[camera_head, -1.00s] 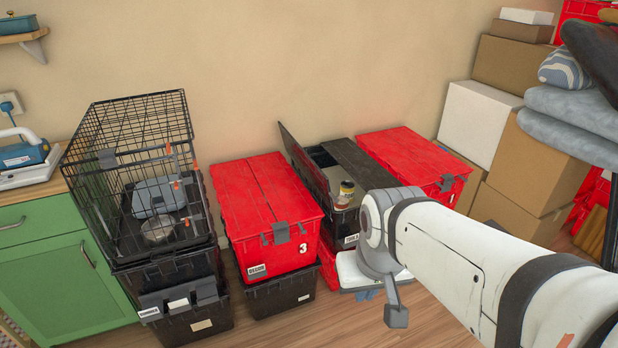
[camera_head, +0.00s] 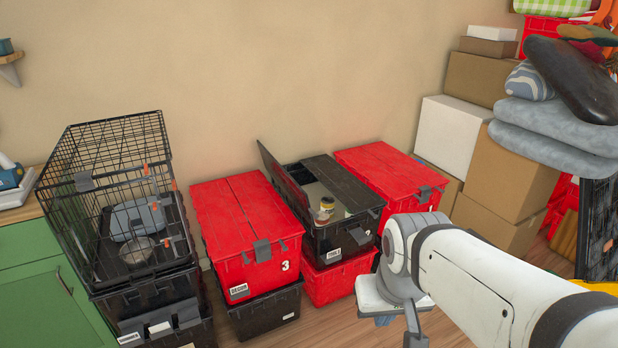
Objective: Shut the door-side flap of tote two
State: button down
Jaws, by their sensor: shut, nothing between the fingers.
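Tote two is the black tote (camera_head: 327,243) in the middle, standing on a red tote; its number is only partly visible. Its left flap (camera_head: 283,182) stands up, tilted slightly outward to the left. Its right flap (camera_head: 345,182) lies flat over the right part of the opening. Through the open left part I see a jar with a yellowish lid (camera_head: 326,206) inside. My gripper (camera_head: 415,338) is shut and empty at the bottom edge, in front of and to the right of tote two, apart from it. My arm comes in from the lower right.
A closed red tote marked 3 (camera_head: 245,215) stands close on the left, another closed red tote (camera_head: 388,170) on the right. A wire cage (camera_head: 110,190) stands farther left. Cardboard boxes (camera_head: 505,170) and cushions are stacked at right.

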aim_at(295, 192)
jog(key=z, duration=0.35)
jog(key=i, duration=1.85)
jog(key=u, duration=0.55)
jog(key=k, duration=0.85)
jog(key=u, duration=0.1)
jog(key=i, duration=0.85)
jog(key=z, duration=0.05)
